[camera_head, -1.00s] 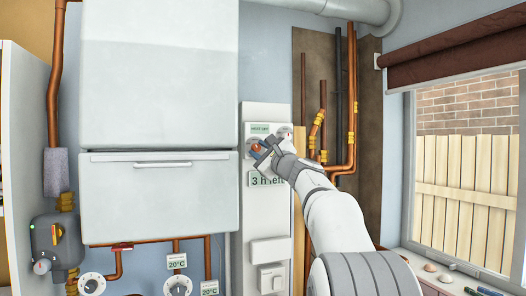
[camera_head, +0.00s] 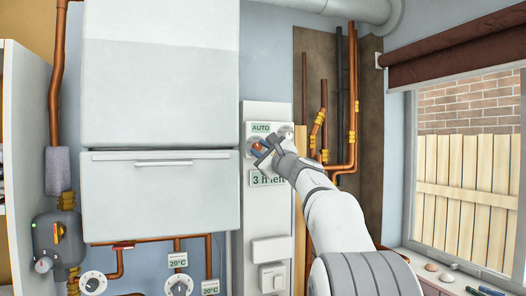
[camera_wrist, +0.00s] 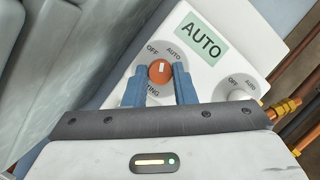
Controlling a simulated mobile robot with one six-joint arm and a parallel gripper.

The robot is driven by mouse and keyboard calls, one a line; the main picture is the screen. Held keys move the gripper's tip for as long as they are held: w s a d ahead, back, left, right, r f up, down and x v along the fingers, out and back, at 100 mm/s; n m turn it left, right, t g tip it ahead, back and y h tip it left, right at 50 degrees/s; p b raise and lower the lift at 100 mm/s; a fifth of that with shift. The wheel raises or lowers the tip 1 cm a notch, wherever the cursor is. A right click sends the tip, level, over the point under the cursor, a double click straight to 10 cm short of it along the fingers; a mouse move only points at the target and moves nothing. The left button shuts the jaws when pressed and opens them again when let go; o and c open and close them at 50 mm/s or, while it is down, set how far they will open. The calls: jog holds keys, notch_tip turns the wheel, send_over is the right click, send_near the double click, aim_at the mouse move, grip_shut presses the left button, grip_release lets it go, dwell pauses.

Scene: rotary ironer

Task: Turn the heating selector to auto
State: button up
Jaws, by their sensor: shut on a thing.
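The heating selector (camera_wrist: 160,72) is a round orange-red knob with a white pointer mark, on a grey dial printed OFF, AUTO and a partly hidden word ending in "TING". My gripper (camera_wrist: 160,85) is shut on the knob, with one blue finger on each side of it. In the head view the knob (camera_head: 257,147) is partly hidden by my gripper (camera_head: 263,152). The label display (camera_wrist: 201,40) above the dial reads AUTO, and it also shows in the head view (camera_head: 261,128).
A second grey dial (camera_wrist: 238,89) sits right of the selector. A "3 h left" display (camera_head: 262,179) is below, partly covered by my gripper. The white boiler (camera_head: 160,190) stands close on the left. Copper pipes (camera_head: 351,100) run on the right.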

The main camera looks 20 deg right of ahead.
jog(key=shift+f+m+b, duration=0.1)
jog(key=shift+m+b, duration=0.45)
jog(key=shift+m, duration=0.05)
jog(key=m+h+b, duration=0.1)
jog(key=m, duration=0.1)
jog(key=shift+a+m+t+b, duration=0.15)
jog(key=shift+m+t+b, duration=0.15)
jog(key=shift+t, duration=0.1)
jog(key=shift+m+h+b, duration=0.8)
jog(key=shift+m+h, duration=0.3)
jog(key=shift+m, duration=0.8)
jog(key=o, duration=1)
